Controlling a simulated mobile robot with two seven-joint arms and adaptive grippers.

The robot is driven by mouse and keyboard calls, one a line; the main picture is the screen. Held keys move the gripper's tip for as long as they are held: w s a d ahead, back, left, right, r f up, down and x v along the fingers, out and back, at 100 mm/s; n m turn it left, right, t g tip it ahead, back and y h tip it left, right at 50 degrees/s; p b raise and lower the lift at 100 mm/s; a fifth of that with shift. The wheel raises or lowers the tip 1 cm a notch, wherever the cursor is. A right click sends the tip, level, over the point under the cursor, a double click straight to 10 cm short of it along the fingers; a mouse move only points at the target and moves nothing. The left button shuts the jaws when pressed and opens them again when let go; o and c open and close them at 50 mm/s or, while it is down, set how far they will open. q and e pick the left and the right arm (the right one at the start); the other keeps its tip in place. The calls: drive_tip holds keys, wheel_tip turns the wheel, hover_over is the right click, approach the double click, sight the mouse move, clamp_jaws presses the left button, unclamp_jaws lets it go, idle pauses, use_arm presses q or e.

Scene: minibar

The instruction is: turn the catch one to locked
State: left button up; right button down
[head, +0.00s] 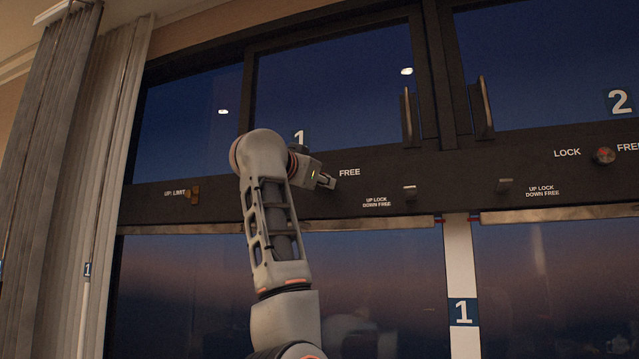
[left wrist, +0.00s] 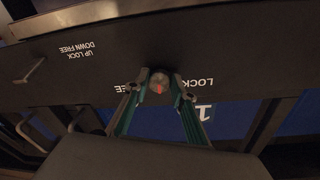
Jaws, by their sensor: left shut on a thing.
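Catch one is a small round grey knob (left wrist: 159,80) with an orange-red mark, on the dark window rail between the words LOCK and FREE, which appear upside down in the left wrist view. In the head view the knob is hidden behind my left arm, and only FREE shows to its right. The mark's exact direction is hard to tell. My right gripper is not in view.
A second red-marked knob (head: 604,156) sits at right under the 2 label (head: 620,101). Small levers (head: 409,191) (head: 504,185) and a brass UP: LIMIT catch (head: 194,193) line the rail. Vertical handles (head: 408,117) (head: 482,107) stick out above. A curtain (head: 95,170) hangs at left.

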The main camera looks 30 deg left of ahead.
use_arm(q)
drive_tip(key=shift+d+n+y+p, duration=0.1)
drive_tip(key=shift+n+y+p, duration=0.3)
drive_tip(key=shift+n, duration=2.3)
drive_tip(key=shift+d+n+y+p, duration=0.1)
drive_tip(key=shift+n+y+p, duration=0.3)
drive_tip(key=shift+n, duration=2.3)
drive_tip(key=shift+f, duration=0.1)
drive_tip(key=o, duration=1.1)
wheel_tip(320, 180, up, 10)
drive_tip(key=shift+r, duration=0.1)
